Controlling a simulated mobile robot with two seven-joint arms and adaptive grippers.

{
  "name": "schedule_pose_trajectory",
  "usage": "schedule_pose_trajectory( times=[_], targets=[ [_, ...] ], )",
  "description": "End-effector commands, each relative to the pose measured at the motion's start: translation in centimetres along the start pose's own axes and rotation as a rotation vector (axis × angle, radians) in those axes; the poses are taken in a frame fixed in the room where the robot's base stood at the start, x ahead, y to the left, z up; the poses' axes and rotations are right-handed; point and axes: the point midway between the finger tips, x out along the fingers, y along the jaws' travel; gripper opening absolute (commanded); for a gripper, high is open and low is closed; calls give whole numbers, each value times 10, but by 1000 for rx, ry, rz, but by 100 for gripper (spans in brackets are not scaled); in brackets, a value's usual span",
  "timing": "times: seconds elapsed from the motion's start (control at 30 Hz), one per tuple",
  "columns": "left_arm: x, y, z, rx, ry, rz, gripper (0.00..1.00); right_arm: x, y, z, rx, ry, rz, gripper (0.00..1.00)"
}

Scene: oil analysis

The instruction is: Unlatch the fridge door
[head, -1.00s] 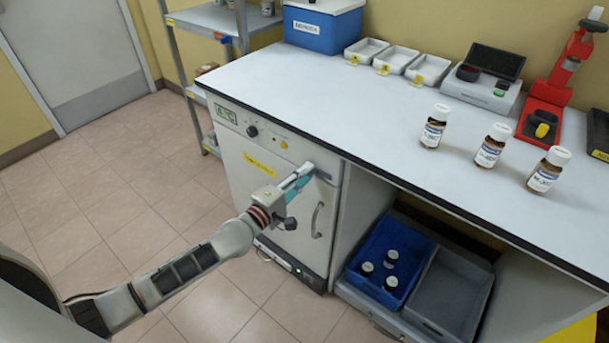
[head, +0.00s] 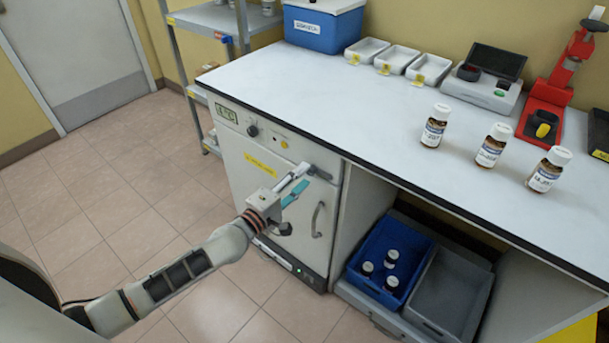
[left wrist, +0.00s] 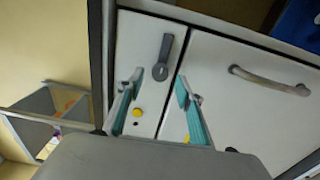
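The fridge (head: 262,180) is a white cabinet under the bench, its door shut with a vertical handle (head: 317,220). The latch (head: 320,173) is a grey lever near the top right. In the left wrist view the latch (left wrist: 162,58) lies roughly along the seam, on the panel beside the door (left wrist: 240,105), and does not cross the seam. My left gripper (head: 300,180) is in front of the fridge's upper front. In the left wrist view the gripper (left wrist: 158,82) is open and empty, the latch showing beyond its fingertips, apart from them. My right gripper is not in view.
The bench top (head: 350,115) overhangs just above the fridge front and carries several bottles and trays. A blue crate (head: 375,250) with bottles stands in the open bay to the right. The floor (head: 130,210) to the left is clear.

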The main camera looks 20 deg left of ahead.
Motion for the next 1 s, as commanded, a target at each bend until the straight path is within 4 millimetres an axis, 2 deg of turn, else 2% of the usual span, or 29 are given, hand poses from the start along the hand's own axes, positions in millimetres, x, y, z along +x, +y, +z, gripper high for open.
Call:
schedule_pose_trajectory(
  times=[0.3,0.5,0.7,1.0],
  targets=[
    [-66,-1,0,3,-1,-4,36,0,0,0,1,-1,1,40],
    [-92,0,-1,3,1,-1,36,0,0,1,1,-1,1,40],
    [-101,0,-1,1,1,0,36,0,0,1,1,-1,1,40],
    [-101,0,-1,0,1,0,36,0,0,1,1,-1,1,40]
  ],
)
